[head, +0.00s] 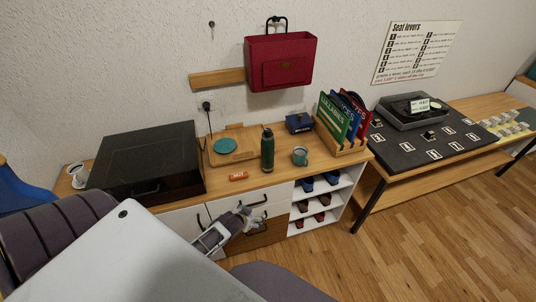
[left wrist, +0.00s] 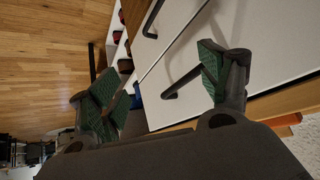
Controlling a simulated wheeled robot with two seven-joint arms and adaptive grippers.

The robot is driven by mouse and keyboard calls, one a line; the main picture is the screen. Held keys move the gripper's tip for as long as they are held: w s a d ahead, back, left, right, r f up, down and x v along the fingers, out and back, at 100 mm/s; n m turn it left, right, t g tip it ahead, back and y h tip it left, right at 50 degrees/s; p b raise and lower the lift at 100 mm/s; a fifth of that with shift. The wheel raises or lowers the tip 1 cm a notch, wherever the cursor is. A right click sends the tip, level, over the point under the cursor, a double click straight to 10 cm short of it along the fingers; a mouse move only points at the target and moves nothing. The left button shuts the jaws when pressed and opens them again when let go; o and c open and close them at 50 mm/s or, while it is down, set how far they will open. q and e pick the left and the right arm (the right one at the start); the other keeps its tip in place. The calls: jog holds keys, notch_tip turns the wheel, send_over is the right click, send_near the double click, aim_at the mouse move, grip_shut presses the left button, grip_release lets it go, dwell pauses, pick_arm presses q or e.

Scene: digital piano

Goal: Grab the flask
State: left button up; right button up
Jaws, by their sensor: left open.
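The flask (head: 267,152), a dark green bottle with a dark cap, stands upright on the wooden cabinet top between the chopping board and a teal mug. My left gripper (head: 246,219) is below the counter top, in front of the cabinet doors, apart from the flask. The flask does not show in that view. My right gripper is not in view.
The teal mug (head: 300,156) stands right of the flask, and a small orange box (head: 238,176) lies at its front left. A black case (head: 148,163) fills the counter's left part. Door handles (head: 253,201) stick out near my left gripper.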

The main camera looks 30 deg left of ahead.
pick_arm(q)
jog(key=w+a+r+t+p, duration=0.1)
jog(key=w+a+r, duration=0.15)
jog(key=r, duration=0.35)
jog(key=w+a+r+t, duration=0.1)
jog(key=w+r+t, duration=0.15)
jog(key=r, duration=0.35)
jog(key=t, duration=0.2)
send_near(263, 153)
jog(key=shift+s+d+r+n+p, duration=0.2)
jog(key=shift+s+r+n+p, duration=0.05)
jog(key=shift+s+n+p, duration=0.15)
jog(key=shift+w, duration=0.1)
jog(key=shift+b+x, duration=3.4)
jog(key=shift+x, duration=0.75)
jog(key=shift+w, duration=0.15)
